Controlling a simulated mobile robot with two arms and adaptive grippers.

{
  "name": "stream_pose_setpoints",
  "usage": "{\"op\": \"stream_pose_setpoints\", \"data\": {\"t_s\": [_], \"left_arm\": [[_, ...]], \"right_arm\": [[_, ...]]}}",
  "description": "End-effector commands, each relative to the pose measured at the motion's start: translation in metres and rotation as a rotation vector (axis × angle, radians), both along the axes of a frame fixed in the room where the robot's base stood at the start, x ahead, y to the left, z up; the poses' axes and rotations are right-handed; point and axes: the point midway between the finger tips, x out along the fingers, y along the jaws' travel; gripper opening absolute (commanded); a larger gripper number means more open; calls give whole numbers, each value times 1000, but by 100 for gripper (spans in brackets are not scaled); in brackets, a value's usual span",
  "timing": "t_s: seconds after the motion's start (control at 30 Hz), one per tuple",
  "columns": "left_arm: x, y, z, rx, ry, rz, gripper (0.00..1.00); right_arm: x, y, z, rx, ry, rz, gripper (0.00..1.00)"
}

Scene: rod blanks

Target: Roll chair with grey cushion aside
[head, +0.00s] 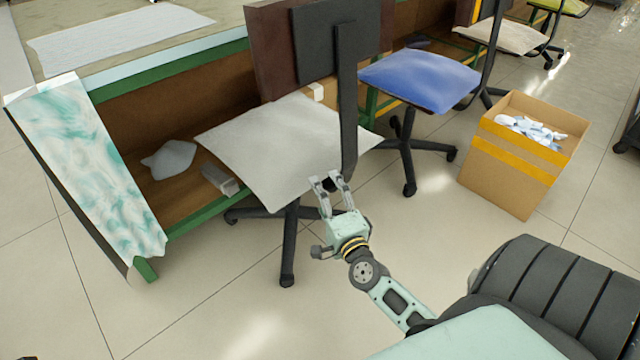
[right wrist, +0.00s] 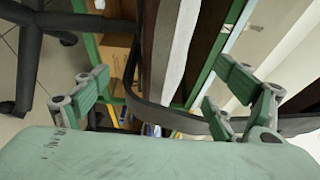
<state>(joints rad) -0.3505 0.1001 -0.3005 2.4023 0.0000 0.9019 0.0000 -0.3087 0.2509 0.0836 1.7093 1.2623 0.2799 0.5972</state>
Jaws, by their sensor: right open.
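The chair with the grey cushion (head: 285,150) stands at the workbench in the head view. It has a black backrest (head: 325,45), a black upright bar (head: 347,110) and a black wheeled base (head: 288,240). My right gripper (head: 330,179) is open beside the lower end of the bar, at the cushion's near right edge. In the right wrist view its green fingers (right wrist: 160,92) are spread, with a dark curved bar (right wrist: 185,122) showing between them. I cannot tell whether they touch it. My left gripper is not in view.
A chair with a blue cushion (head: 420,78) stands just right of the grey one. A cardboard box (head: 510,170) with crumpled white pieces is further right. The green-framed workbench (head: 200,215) is on the left. Floor in front is clear.

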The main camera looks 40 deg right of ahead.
Motion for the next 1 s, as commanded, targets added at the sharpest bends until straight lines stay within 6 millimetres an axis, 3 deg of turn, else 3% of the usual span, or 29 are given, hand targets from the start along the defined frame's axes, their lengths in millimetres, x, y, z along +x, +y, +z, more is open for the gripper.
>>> {"op": "stream_pose_setpoints", "data": {"t_s": [0.27,0.7,1.0], "left_arm": [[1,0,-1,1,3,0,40],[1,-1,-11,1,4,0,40],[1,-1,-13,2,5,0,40]], "right_arm": [[3,-1,0,-3,2,0,88],[61,-17,-1,-2,1,0,88],[75,-21,-1,-2,3,1,88]]}}
